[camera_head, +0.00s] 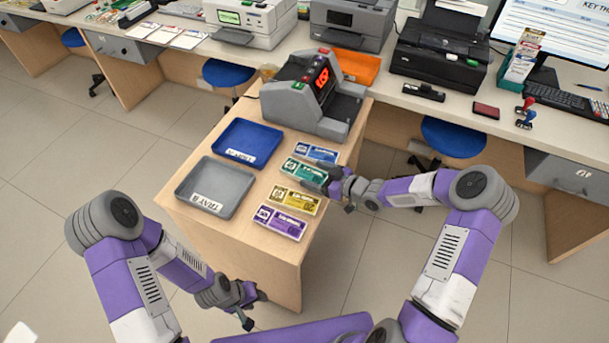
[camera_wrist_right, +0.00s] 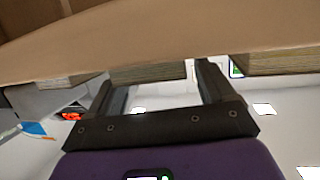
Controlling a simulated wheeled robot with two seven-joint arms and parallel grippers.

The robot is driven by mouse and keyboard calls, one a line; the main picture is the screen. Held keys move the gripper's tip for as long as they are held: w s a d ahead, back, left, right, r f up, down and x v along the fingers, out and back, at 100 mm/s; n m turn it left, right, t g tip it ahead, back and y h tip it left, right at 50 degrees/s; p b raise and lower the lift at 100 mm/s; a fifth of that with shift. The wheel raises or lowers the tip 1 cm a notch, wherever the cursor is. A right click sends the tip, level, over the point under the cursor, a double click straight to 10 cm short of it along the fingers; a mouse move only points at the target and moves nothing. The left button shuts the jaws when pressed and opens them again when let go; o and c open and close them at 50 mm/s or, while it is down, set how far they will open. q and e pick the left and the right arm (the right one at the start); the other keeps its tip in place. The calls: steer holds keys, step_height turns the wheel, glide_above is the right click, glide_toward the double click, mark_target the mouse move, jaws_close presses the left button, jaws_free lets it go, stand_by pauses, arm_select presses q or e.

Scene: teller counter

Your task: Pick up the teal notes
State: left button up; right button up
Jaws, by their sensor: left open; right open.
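The teal notes (camera_head: 302,170) lie flat as a bundle on the small wooden table, between the blue notes (camera_head: 316,152) and the yellow notes (camera_head: 294,200). My right gripper (camera_head: 327,183) is open at the right end of the teal bundle and hides part of it. In the right wrist view, a note bundle (camera_wrist_right: 150,73) shows edge-on between the open fingers (camera_wrist_right: 158,88); I cannot tell whether they touch it. My left gripper (camera_head: 248,307) is open and empty, low in front of the table, away from the notes.
Purple notes (camera_head: 280,221) lie nearest the front edge. A blue tray (camera_head: 272,135) and a grey tray (camera_head: 178,190) sit left of the notes. A grey counting machine (camera_head: 292,105) stands behind them. The long counter (camera_head: 388,98) with printers runs along the back.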

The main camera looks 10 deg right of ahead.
mark_target(304, 173)
steer(key=shift+x, duration=1.15)
steer(key=shift+d, duration=0.1)
steer(key=c, duration=0.8)
